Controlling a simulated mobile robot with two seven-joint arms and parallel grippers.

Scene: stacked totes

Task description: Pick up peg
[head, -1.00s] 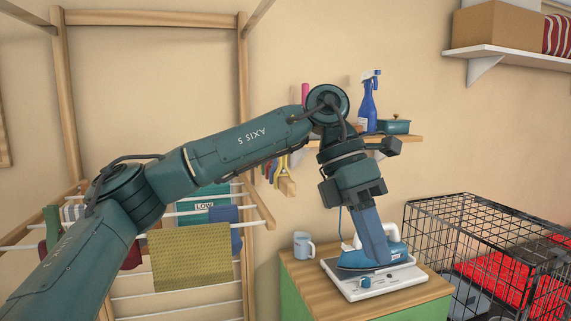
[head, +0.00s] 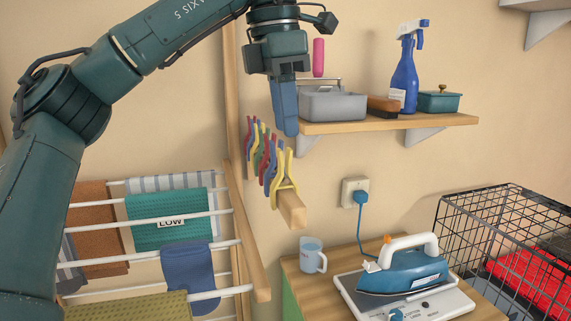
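Several coloured clothes pegs hang in a row on a short wooden bar (head: 292,210) fixed to the wall. The nearest is a yellow peg (head: 285,180), with blue, red, green and purple ones behind it. My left gripper (head: 289,132) points down in front of the wall, its blue fingertips just above the yellow peg in the picture. I see its fingers from the side, one covering the other, so its opening is hidden. No peg shows in it. How far it is from the pegs in depth I cannot tell. My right gripper is out of view.
A shelf (head: 440,121) with a grey caddy (head: 335,104), brush, blue spray bottle (head: 404,75) and green pot is close right of the gripper. Below are a drying rack (head: 262,272) with cloths, a mug (head: 312,258), an iron (head: 405,272) and a wire cage (head: 500,215).

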